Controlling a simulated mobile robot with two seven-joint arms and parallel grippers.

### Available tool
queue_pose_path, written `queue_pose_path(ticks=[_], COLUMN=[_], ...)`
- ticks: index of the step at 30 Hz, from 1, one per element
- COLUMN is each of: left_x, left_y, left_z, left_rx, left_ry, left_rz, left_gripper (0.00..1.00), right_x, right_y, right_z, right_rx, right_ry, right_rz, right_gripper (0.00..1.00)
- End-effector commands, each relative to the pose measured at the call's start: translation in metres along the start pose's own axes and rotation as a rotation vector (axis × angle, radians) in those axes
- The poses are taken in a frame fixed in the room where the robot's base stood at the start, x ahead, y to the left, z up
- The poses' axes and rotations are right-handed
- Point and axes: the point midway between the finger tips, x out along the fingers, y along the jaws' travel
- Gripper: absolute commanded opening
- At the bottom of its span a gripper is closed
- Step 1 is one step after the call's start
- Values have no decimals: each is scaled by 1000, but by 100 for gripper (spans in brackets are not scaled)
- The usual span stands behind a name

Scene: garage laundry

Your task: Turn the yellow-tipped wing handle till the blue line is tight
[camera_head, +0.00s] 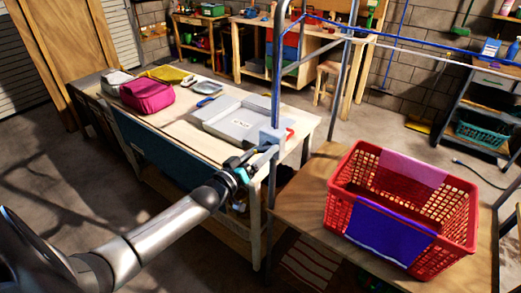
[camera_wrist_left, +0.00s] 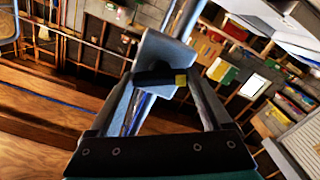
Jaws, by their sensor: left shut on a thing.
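The wing handle (camera_wrist_left: 155,78) shows in the left wrist view as a dark bar with a yellow tip (camera_wrist_left: 181,80), in front of a grey block (camera_wrist_left: 165,48). My left gripper (camera_wrist_left: 160,82) is shut on it, one finger at each side. In the head view, my left gripper (camera_head: 262,155) is at the grey block (camera_head: 270,138) on an upright metal post; the handle is mostly hidden there. The blue line (camera_head: 400,36) runs from the post top off to the right; a blue stretch (camera_head: 275,85) also runs down along the post. I cannot tell how tight it is. My right gripper is out of view.
A red basket (camera_head: 455,235) with purple and pink cloths stands on a wooden table (camera_head: 300,205) at the right. A workbench (camera_head: 165,118) behind the gripper holds a grey case (camera_head: 232,118) and a magenta bag (camera_head: 147,93). Another metal post rises near the table.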

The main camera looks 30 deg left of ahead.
Motion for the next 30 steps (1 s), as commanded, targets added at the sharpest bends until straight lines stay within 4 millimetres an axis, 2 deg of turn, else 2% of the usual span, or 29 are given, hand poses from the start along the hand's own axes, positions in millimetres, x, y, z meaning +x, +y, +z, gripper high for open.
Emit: queue_pose_path(ticks=[6,15,30], left_x=[0,0,0], left_y=[0,0,0], left_z=[0,1,1], left_rx=[196,402,523], left_ry=[-1,-2,-1], left_rz=[-1,-1,-1], left_gripper=[27,27,27], right_x=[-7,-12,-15], right_y=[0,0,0], right_z=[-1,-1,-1], right_rx=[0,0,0], right_ry=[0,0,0], right_rz=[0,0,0], right_gripper=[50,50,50])
